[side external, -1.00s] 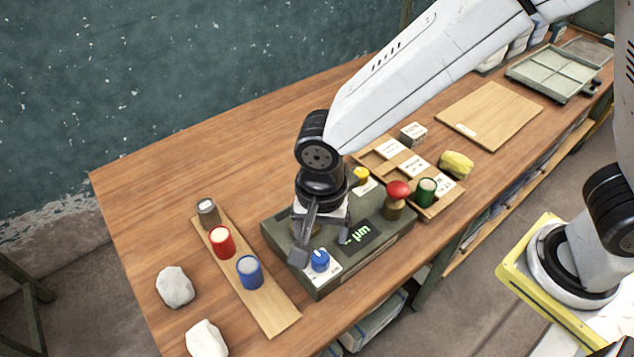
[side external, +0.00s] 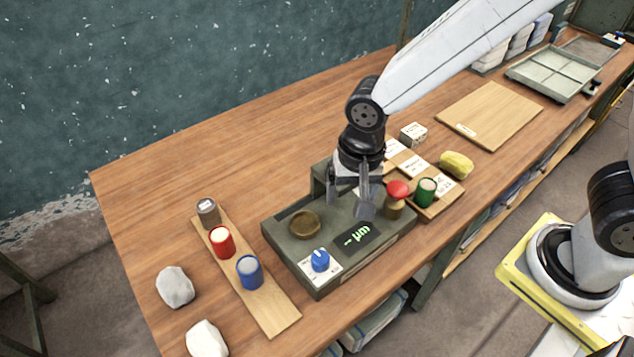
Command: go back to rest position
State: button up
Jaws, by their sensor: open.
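My gripper (side external: 350,208) is open and empty, with its fingers pointing down. It hangs in front of the back part of the dark green device (side external: 285,245) from this camera. Its height above the device is hard to judge. The device has a round brass-coloured dish (side external: 305,224), a blue knob (side external: 320,260), a lit green display (side external: 356,234) and a red mushroom button (side external: 398,190). The fingers are close to the button in the picture; I cannot tell a gap. The yellow part seen earlier at the device's back is hidden behind my gripper.
A wooden strip (side external: 272,312) carries grey (side external: 208,212), red (side external: 221,242) and blue (side external: 249,272) cylinders. A green cylinder (side external: 426,191) stands on a labelled wooden rack (side external: 450,199). The left rear table is clear.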

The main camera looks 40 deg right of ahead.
jog(key=s+d+n+t, duration=0.1)
jog(key=s+d+n, duration=0.2)
jog(key=d, duration=1.3)
jog(key=shift+d+r+n+t, duration=0.2)
jog(key=shift+r+n+t, duration=0.15)
jog(key=shift+n, duration=1.35)
